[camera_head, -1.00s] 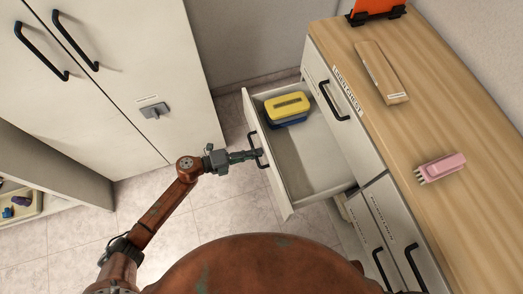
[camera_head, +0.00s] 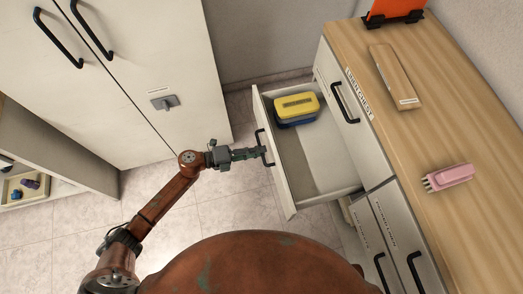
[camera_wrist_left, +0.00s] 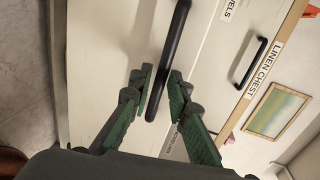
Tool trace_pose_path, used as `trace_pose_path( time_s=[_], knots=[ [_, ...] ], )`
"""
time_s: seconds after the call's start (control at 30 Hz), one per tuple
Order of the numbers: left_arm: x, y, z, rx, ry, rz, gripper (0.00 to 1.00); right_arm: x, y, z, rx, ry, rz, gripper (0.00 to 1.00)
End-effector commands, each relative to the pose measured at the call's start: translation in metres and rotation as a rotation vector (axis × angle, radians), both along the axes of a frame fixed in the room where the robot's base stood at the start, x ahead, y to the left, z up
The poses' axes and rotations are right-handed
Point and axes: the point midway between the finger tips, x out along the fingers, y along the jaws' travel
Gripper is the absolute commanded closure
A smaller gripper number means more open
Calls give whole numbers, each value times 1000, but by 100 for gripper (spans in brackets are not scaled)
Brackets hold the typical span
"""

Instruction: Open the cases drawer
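The drawer (camera_head: 288,183) stands pulled well out of the linen chest in the head view. A yellow case (camera_head: 297,105) on top of a blue one (camera_head: 299,124) lies at its far end. My left gripper (camera_head: 262,153) is at the drawer's black handle (camera_head: 270,160). In the left wrist view the dark handle bar (camera_wrist_left: 175,35) runs between the two green fingers (camera_wrist_left: 160,88), which close in on it from both sides. A finger hides no more than a small part of the bar. My right gripper is not in view.
The chest's wooden top (camera_head: 400,130) carries a pink brush (camera_head: 449,177), a flat wooden piece (camera_head: 395,78) and an orange item (camera_head: 392,10) in a black stand. Closed fronts with black handles sit below. A white cabinet (camera_head: 110,90) stands left; tiled floor lies between.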

Motion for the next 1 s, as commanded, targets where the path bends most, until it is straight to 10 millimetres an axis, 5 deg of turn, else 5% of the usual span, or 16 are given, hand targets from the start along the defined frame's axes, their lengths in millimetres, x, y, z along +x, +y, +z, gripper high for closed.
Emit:
trace_pose_path(
  time_s=[0.5,1.0],
  knots=[
    [-29,89,18,2,2,-1,83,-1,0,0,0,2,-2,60],
    [-32,99,21,0,1,-2,83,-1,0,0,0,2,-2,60]
  ],
)
